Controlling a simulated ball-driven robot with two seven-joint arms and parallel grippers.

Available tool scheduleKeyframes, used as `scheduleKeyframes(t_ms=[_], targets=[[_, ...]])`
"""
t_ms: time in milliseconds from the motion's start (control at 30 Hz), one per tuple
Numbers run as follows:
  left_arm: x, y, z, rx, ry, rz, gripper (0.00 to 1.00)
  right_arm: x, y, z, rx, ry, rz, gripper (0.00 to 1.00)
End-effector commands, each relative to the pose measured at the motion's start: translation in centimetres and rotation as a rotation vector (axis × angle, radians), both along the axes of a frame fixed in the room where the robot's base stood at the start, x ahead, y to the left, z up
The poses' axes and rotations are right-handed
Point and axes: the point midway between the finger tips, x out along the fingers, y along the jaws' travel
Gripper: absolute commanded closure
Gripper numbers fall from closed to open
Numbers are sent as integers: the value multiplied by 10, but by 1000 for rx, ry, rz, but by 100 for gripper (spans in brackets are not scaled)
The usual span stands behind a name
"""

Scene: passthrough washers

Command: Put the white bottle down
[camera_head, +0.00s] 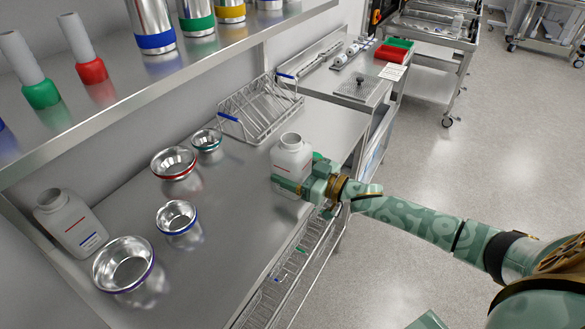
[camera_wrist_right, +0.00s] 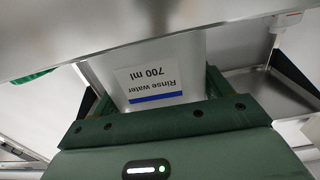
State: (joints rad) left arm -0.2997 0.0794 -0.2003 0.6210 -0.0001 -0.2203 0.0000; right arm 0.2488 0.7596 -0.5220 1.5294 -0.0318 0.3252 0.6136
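A white bottle (camera_head: 292,156) with an open round neck is upright at the front edge of the steel table, near the rack. My right gripper (camera_head: 296,184) has its fingers on either side of the bottle's lower body. In the right wrist view, the bottle (camera_wrist_right: 155,85) fills the space between the fingers of the right gripper (camera_wrist_right: 160,95), its label reading "Rinse water 700 ml" upside down. The gripper looks shut on it. Whether the bottle's base touches the table is hidden. My left gripper is not in view.
A second white bottle (camera_head: 72,222) stands at the table's left. Steel bowls (camera_head: 124,264), (camera_head: 177,217), (camera_head: 174,162), (camera_head: 206,139) stand along the table (camera_head: 235,205). A wire rack (camera_head: 262,106) is behind the held bottle. The shelf (camera_head: 150,90) overhangs the back. The table's front middle is clear.

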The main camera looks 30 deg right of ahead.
Motion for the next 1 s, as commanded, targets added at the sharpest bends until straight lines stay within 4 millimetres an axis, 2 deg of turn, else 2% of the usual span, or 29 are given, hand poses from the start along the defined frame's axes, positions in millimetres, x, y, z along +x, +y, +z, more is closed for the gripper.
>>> scheduleKeyframes(t_ms=[33, 67, 400, 567, 800, 1000], targets=[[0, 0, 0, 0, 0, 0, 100, 0, 0, -1, -1, 1, 0, 7], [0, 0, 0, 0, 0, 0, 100, 0, 0, 0, -1, 1, 0, 2], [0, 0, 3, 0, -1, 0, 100, 0, 0, 5, -1, 0, 0, 2], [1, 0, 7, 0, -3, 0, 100, -24, -14, 3, -1, 6, -2, 2], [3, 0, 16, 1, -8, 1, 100, -74, -43, 3, -2, 6, -1, 2], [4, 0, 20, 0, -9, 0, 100, -99, -58, 3, 0, 4, -1, 2]])
